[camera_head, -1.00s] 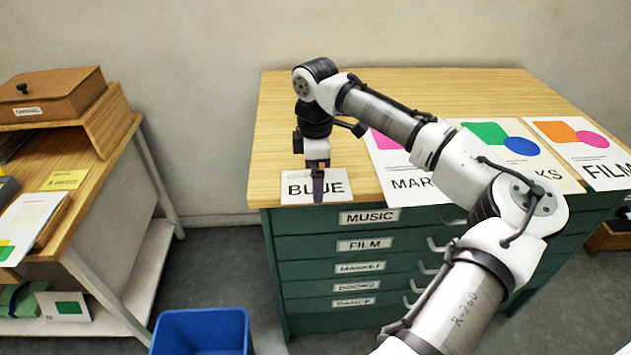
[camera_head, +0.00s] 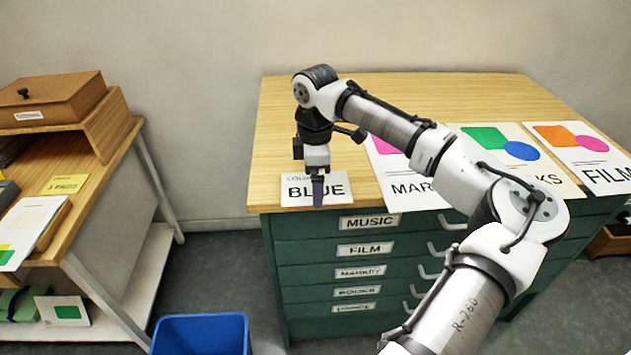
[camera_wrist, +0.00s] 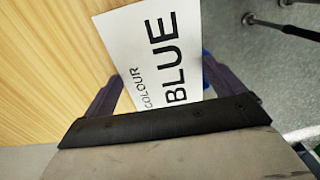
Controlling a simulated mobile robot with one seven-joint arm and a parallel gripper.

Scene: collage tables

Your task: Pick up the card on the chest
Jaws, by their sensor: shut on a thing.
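A white card (camera_head: 338,197) with "BLUE" in black stands out at the front left corner of the wooden-topped chest (camera_head: 430,92). My gripper (camera_head: 318,200) points down over the card's front middle and is shut on it. In the wrist view the card (camera_wrist: 143,45) reads "COLOUR BLUE", and the fingers of my gripper (camera_wrist: 162,86) are at its two sides. The black palm hides the near end of the card. I cannot tell whether the card rests on the top or is slightly raised.
Several posters, including one reading "FILM" (camera_head: 580,150), lie along the chest's front edge to the right. The green drawers carry labels, the top one "MUSIC" (camera_head: 368,222). A blue bin (camera_head: 200,335) stands on the floor. A side table (camera_head: 95,185) stands left. The chest's back is clear.

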